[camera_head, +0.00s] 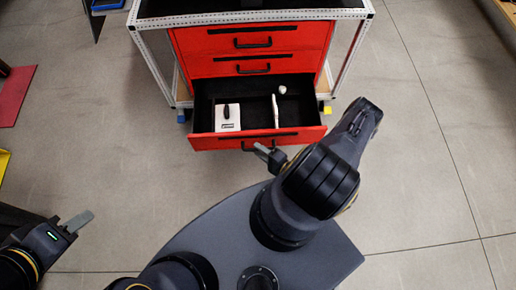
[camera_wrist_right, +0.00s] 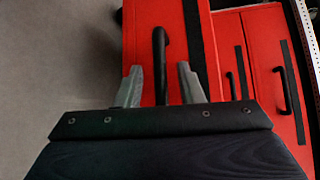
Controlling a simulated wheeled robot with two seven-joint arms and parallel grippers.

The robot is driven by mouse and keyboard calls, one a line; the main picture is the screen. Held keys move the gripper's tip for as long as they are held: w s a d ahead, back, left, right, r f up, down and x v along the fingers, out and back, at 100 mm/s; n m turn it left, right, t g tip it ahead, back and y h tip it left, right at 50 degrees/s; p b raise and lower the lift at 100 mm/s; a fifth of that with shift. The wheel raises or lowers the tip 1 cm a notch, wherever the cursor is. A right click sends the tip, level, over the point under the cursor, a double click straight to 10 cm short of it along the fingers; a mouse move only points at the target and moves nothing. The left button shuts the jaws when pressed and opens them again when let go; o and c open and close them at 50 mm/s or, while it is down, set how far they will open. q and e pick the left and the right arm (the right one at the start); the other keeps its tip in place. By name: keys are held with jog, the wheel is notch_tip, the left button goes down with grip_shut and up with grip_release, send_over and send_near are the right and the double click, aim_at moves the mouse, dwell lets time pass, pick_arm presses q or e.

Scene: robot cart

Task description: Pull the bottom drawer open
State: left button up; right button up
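The bottom drawer (camera_head: 310,136) of the red cabinet is pulled well out, and its black inside shows in the head view. Its black handle (camera_head: 250,146) is on the front face. My right gripper (camera_head: 270,155) is at this handle. In the right wrist view, the handle (camera_wrist_right: 160,60) stands between the two grey fingertips (camera_wrist_right: 160,88), with gaps on both sides, so the gripper is open around it. My left gripper (camera_head: 68,219) is at the lower left, far from the cabinet, with its fingers apart and nothing seen between them.
The open drawer holds a white box (camera_head: 227,117) with a dark top part, a white upright piece (camera_head: 275,112) and a small white object (camera_head: 282,89). Two shut red drawers are above. A white perforated frame (camera_head: 156,68) surrounds the cabinet.

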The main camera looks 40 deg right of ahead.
jog(key=p+v, duration=0.1)
jog(key=v, duration=0.5)
jog(key=shift+s, duration=0.2)
jog(key=shift+d+r, duration=0.1)
